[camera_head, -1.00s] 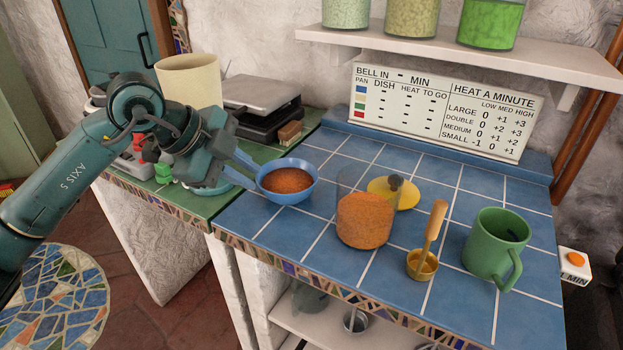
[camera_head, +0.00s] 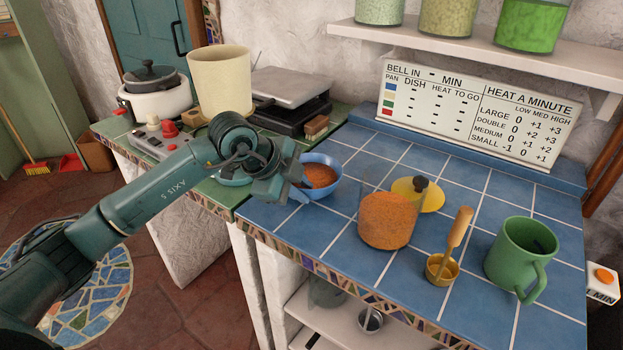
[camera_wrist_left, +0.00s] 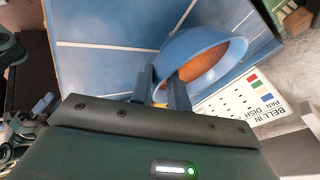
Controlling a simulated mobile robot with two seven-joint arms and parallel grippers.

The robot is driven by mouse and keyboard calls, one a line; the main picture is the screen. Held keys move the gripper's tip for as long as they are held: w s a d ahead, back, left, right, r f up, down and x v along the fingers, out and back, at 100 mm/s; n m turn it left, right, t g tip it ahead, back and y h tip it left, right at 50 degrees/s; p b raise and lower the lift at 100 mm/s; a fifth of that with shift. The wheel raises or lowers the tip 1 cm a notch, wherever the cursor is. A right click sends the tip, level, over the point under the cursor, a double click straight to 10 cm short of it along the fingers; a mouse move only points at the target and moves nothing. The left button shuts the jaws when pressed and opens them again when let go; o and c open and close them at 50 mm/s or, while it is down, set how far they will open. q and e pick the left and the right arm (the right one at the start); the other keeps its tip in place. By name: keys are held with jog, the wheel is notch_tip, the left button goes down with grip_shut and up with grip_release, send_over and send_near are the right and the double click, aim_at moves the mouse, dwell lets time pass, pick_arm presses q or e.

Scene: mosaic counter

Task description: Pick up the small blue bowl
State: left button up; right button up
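The small blue bowl (camera_head: 325,191) stands on the blue tiled counter near its left end, with orange-brown contents inside. My left gripper (camera_head: 300,188) is at the bowl's near left side, and its wrist hides part of that side in the head view. In the left wrist view, the bowl (camera_wrist_left: 184,48) is just ahead of the left gripper (camera_wrist_left: 160,84). The two fingers are apart, one on each side of the bowl's rim. I cannot tell whether either touches it. My right gripper is not in view.
A glass jar of orange grains (camera_head: 388,222) stands right of the bowl, with a yellow lid (camera_head: 428,200) behind it. A brass cup (camera_head: 441,272) with a wooden-handled tool and a green mug (camera_head: 515,255) are farther right. A cream pot (camera_head: 219,80) stands behind my arm.

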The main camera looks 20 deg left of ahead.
pick_arm(q)
jog(key=shift+x, duration=0.8)
jog(key=shift+c, duration=0.5)
grip_shut()
jog(key=shift+r, duration=0.15)
